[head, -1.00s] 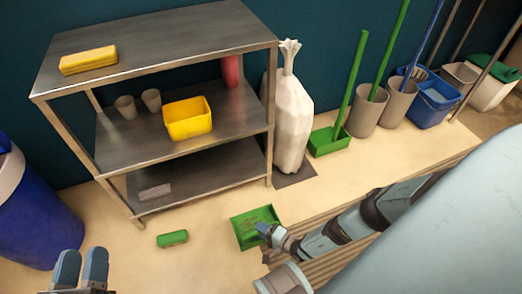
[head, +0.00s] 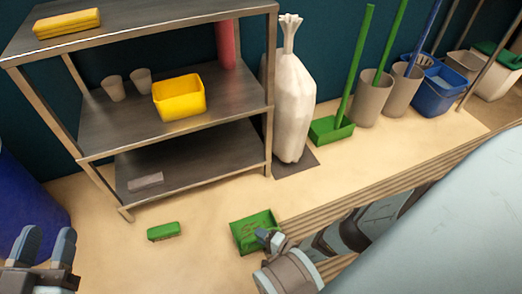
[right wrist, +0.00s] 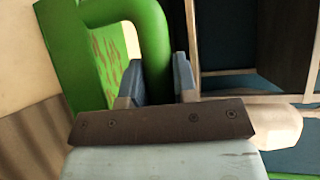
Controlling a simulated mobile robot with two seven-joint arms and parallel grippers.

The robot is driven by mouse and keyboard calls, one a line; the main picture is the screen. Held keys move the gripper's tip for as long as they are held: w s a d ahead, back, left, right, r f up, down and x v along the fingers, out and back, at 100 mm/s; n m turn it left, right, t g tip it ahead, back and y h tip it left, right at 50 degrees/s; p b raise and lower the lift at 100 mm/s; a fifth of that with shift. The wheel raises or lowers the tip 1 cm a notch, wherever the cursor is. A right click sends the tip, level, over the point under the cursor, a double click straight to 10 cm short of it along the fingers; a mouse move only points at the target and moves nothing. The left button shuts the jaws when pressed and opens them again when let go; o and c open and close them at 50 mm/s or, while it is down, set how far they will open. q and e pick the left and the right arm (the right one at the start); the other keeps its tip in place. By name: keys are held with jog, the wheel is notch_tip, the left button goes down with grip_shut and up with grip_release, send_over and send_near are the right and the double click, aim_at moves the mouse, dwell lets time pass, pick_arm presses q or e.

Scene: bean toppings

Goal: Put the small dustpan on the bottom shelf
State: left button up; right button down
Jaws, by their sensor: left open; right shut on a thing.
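The small green dustpan (head: 248,232) is in the lower middle of the head view, in front of the shelf unit. My right gripper (head: 270,240) is shut on its handle; the right wrist view shows the green handle (right wrist: 152,40) between the two fingers (right wrist: 158,84). Whether the pan touches the floor is hard to tell. The bottom shelf (head: 215,165) is behind and left of it, holding one small grey flat item (head: 146,182) at its left front. My left gripper (head: 45,250) is open and empty at the lower left.
A green brush (head: 163,231) lies on the floor before the shelf. A white sack (head: 291,105) stands right of the shelf unit, with a long-handled green dustpan (head: 331,130) beyond. A blue bin (head: 28,205) is at left. Much of the bottom shelf is bare.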

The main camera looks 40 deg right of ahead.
jog(key=shift+r, duration=0.1)
pick_arm(q)
jog(key=shift+r, duration=0.1)
pick_arm(e)
jog(key=c, duration=0.9)
grip_release()
jog(key=shift+d, duration=0.1)
jog(key=shift+s+d+r, duration=0.1)
jog(key=shift+s, duration=0.2)
pick_arm(q)
jog(key=n+p, duration=0.1)
jog(key=s+n+g+p, duration=0.1)
jog(key=shift+s+d+f+y+p, duration=0.1)
jog(key=shift+d+f+y+p, duration=0.2)
jog(key=shift+d+p, duration=0.1)
pick_arm(e)
jog(key=v, duration=0.6)
jog(key=shift+s+d, duration=0.15)
jog(key=shift+s, duration=0.2)
pick_arm(q)
jog(key=shift+a+r, duration=0.1)
